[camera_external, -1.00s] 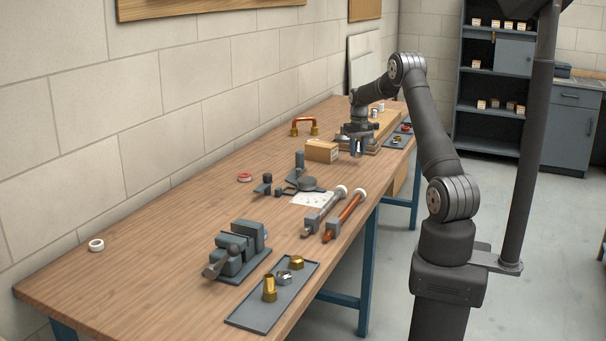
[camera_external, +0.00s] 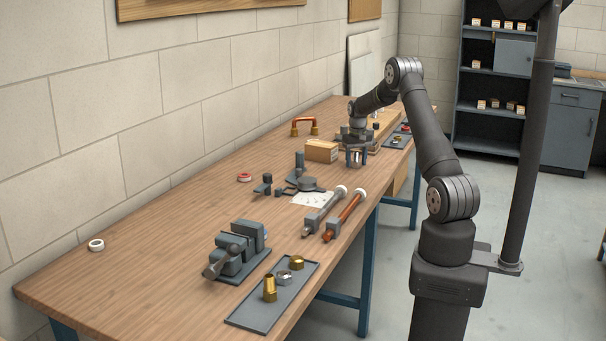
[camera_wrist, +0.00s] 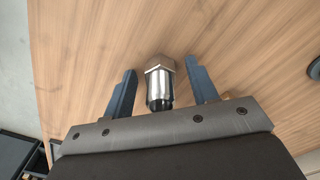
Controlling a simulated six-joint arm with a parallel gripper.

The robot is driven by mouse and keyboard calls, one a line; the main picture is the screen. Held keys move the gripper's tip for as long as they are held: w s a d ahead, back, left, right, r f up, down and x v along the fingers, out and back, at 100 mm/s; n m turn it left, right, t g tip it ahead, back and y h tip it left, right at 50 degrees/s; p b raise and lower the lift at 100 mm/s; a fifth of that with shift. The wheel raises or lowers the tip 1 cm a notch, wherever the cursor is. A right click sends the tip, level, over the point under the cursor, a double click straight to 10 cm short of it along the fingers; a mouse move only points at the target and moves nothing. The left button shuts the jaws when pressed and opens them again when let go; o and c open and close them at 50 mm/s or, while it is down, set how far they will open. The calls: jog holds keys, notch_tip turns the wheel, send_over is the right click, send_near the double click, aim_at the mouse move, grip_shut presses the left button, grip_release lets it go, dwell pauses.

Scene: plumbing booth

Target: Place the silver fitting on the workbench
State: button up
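The silver fitting (camera_wrist: 159,84) has a hexagonal end and a shiny round body. In the wrist view it is between the two fingers of my gripper (camera_wrist: 161,88), with a visible gap on each side. My gripper is open around it. In the external view my gripper (camera_external: 356,157) is low over the far part of the wooden workbench (camera_external: 190,215), near its right edge. The fitting shows there as a small bright spot (camera_external: 357,162) between the fingers. It appears to rest on the bench top; its exact contact is too small to tell.
A cardboard box (camera_external: 320,151) stands just left of my gripper. A dark tray with fittings (camera_external: 399,139) lies beyond it. Pipe tools (camera_external: 345,215), a vise (camera_external: 238,252) and a near tray (camera_external: 258,315) are closer to the camera. The left bench surface is mostly clear.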

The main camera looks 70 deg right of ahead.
aim_at(357, 152)
notch_tip(357, 152, up, 12)
jog(key=shift+r, duration=0.2)
dwell(0.4)
notch_tip(357, 152, down, 12)
jog(key=shift+r, duration=1.95)
jog(key=shift+f, duration=0.15)
